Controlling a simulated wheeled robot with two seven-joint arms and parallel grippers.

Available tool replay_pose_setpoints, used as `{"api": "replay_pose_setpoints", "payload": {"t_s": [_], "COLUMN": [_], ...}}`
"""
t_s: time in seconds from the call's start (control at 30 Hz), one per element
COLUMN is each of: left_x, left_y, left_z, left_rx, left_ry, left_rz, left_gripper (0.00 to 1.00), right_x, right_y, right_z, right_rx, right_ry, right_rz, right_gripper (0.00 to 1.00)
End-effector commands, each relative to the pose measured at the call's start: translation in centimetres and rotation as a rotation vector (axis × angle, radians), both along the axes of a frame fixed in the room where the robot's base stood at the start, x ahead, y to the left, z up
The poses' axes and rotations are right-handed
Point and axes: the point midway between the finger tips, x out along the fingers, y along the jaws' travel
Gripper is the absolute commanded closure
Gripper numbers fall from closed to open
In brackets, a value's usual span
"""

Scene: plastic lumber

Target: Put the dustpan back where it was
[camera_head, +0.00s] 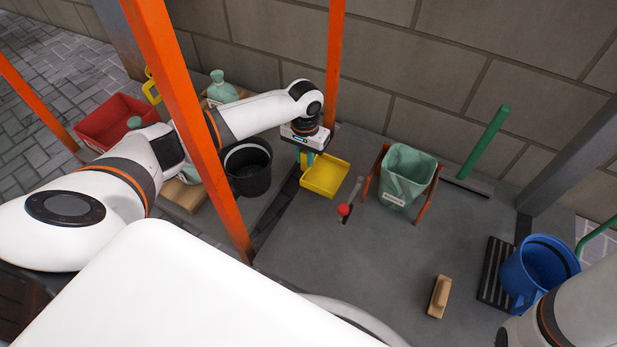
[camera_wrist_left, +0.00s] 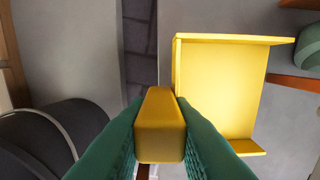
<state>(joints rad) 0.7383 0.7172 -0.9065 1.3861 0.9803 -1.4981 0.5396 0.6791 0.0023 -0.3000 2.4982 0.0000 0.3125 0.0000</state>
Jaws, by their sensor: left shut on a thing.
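The yellow dustpan (camera_head: 326,175) is near the middle of the head view, over the grey floor slab. My left gripper (camera_head: 307,160) is at its left end. In the left wrist view, the green fingers of my left gripper (camera_wrist_left: 160,130) are shut on the dustpan's yellow handle, and its open pan (camera_wrist_left: 222,90) spreads to the right. I cannot tell whether the pan touches the floor. My right arm shows at the lower right of the head view, but its gripper is out of view.
A black bucket (camera_head: 247,168) stands left of the dustpan, and a green bin (camera_head: 406,176) on orange legs stands right. A red-topped tool (camera_head: 344,210) is close by. Orange posts (camera_head: 335,60) rise nearby. A blue bucket (camera_head: 540,268) and a brush (camera_head: 439,297) are at lower right.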

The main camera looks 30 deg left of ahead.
Motion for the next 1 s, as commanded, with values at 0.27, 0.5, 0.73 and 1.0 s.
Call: {"api": "replay_pose_setpoints", "payload": {"t_s": [0.27,0.5,0.73,1.0], "left_x": [0.0,0.0,0.1,0.0], "left_y": [0.0,0.0,0.0,0.0], "left_z": [-2.4,-5.5,-5.4,-5.7], "left_rx": [0.000,0.000,0.000,0.000], "left_ry": [-0.001,-0.002,-0.002,-0.001], "left_rz": [0.000,0.001,0.000,0.000], "left_gripper": [1.00,1.00,1.00,0.68], "right_x": [-0.4,-0.4,-0.4,-0.4], "right_y": [0.0,0.0,0.0,0.0], "right_z": [-1.6,-4.3,-4.1,-3.9], "right_rx": [0.000,-0.001,-0.001,-0.002], "right_ry": [-0.012,-0.012,-0.011,-0.012], "right_rz": [-0.001,0.000,0.000,0.000], "right_gripper": [0.00,0.00,0.00,0.00]}}
